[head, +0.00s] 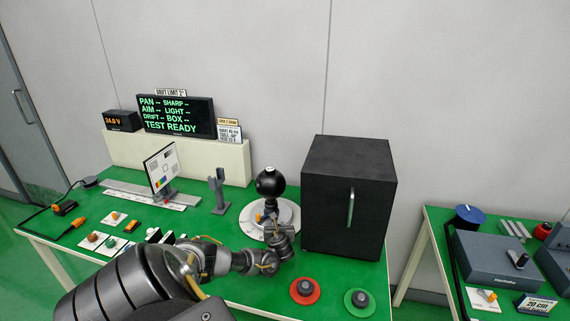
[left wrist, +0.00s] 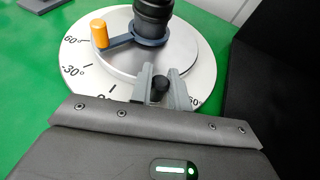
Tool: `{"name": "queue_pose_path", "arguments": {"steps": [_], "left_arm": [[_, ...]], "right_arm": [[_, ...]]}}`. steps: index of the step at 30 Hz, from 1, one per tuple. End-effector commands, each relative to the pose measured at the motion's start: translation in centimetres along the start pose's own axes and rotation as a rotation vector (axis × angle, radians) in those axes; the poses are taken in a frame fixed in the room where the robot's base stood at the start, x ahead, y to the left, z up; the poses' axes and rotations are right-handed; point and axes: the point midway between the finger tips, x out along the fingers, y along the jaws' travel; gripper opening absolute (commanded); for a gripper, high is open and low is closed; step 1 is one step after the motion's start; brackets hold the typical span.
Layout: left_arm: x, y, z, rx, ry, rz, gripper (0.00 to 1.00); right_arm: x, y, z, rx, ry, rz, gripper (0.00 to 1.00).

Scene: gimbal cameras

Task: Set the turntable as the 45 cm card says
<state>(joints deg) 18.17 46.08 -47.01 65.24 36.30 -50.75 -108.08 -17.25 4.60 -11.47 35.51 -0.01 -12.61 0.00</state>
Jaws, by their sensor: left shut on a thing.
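The turntable is a white disc (head: 247,222) with degree marks, lying on the green table left of the black box. It also shows in the left wrist view (left wrist: 205,62), where 60° and 30° can be read at its left. A black round-headed device (head: 270,182) stands upright on its centre. A grey lever with an orange handle (left wrist: 99,33) sticks out to the left from its base. My left gripper (left wrist: 161,76) is at the disc's near edge, shut on a small black knob (left wrist: 160,84). The card (head: 229,133) stands at the back; its small print is hard to read. My right gripper is out of view.
A large black box (head: 345,200) with a handle stands close right of the turntable. A grey stand (head: 218,192) and a test chart (head: 162,166) are to the left. A display (head: 175,114) reads TEST READY. Red (head: 304,291) and green (head: 357,302) discs lie in front.

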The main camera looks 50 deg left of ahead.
Motion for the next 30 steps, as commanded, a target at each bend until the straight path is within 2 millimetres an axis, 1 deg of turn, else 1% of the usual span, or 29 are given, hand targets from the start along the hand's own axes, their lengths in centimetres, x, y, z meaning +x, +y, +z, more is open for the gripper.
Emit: {"name": "queue_pose_path", "arguments": {"steps": [3, 26, 27, 30], "left_arm": [[0.09, -0.27, 0.23, -0.002, -0.002, -0.003, 0.0], [0.3, -0.39, 0.28, -0.004, -0.002, 0.0, 0.0], [0.3, -0.39, 0.28, -0.004, -0.002, 0.0, 0.22], [0.3, -0.37, 0.26, -0.004, -0.002, 0.0, 0.35]], "right_arm": [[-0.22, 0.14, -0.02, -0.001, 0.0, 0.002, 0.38], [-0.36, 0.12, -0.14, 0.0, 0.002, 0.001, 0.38], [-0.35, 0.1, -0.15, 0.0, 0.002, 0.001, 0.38], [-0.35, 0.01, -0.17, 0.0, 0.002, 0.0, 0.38]]}}
